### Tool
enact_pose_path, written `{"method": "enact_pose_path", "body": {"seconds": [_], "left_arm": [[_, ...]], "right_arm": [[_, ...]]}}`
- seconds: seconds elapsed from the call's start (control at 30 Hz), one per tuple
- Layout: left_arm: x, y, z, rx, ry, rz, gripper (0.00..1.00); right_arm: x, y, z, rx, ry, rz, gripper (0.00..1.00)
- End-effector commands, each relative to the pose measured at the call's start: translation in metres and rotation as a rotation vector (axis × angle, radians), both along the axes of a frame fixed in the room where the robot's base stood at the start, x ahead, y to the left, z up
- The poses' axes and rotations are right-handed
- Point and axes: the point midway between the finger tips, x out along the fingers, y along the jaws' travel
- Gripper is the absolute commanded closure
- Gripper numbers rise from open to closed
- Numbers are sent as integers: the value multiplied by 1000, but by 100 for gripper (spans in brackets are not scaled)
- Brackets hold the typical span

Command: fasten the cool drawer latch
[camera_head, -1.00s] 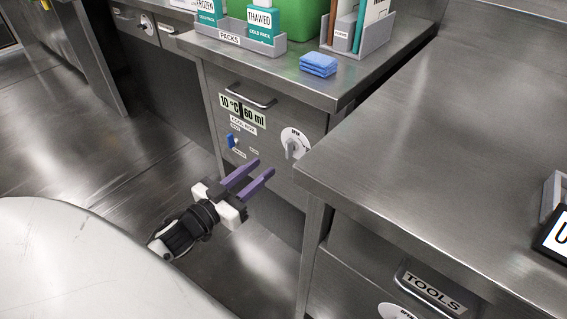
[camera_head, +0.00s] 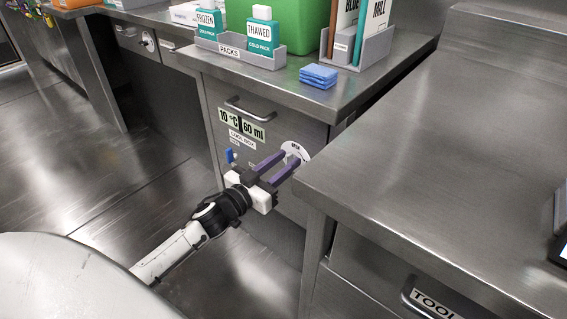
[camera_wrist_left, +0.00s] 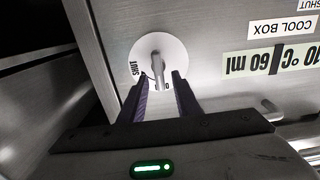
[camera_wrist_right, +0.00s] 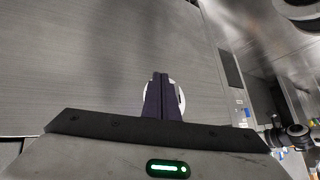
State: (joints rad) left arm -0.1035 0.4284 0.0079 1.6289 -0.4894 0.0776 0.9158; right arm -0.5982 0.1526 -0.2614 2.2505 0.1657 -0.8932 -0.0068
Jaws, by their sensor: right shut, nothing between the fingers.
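The cool drawer (camera_head: 225,95) has a grey metal front with "10 °C 60 ml" and "COOL BOX" labels. Its latch is a white round dial (camera_head: 296,149) with a grey lever (camera_wrist_left: 157,68), partly hidden by my fingers in the head view. My left gripper (camera_head: 289,160) is open at the dial. In the left wrist view its purple fingertips lie either side of the lever, which points down between them; contact cannot be told. "SHUT" is printed at the dial's left there. My right gripper (camera_wrist_right: 161,78) is shut and empty, facing a grey panel, with a white disc (camera_wrist_right: 179,97) behind its fingers.
A steel counter (camera_head: 440,130) juts out close to the right of my left gripper. A blue switch (camera_head: 230,155) sits on the drawer front left of the gripper. Cold packs in a tray (camera_head: 238,53) and a blue sponge (camera_head: 318,76) stand on the worktop above.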

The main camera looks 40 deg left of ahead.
Motion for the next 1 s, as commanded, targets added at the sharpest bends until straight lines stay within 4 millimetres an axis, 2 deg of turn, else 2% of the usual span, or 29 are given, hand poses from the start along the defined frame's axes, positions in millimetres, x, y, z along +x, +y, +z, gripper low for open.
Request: {"method": "enact_pose_path", "body": {"seconds": [0.03, 0.2, 0.23, 0.67, 1.0], "left_arm": [[0, 0, 0, 0, 0, 0, 70], [0, 0, 0, 0, 0, 0, 99], [0, 0, 0, 0, 0, 0, 100], [0, -1, 1, 68, -4, 1, 100], [-1, -6, 0, 324, -25, 2, 100]], "right_arm": [[0, 0, 0, 0, 0, 0, 100], [0, 0, 0, 0, -1, 0, 100], [0, 0, 0, 0, -1, 0, 100], [3, -1, 6, 1, -15, -8, 100], [-2, -8, 8, 3, -31, -39, 100]]}}
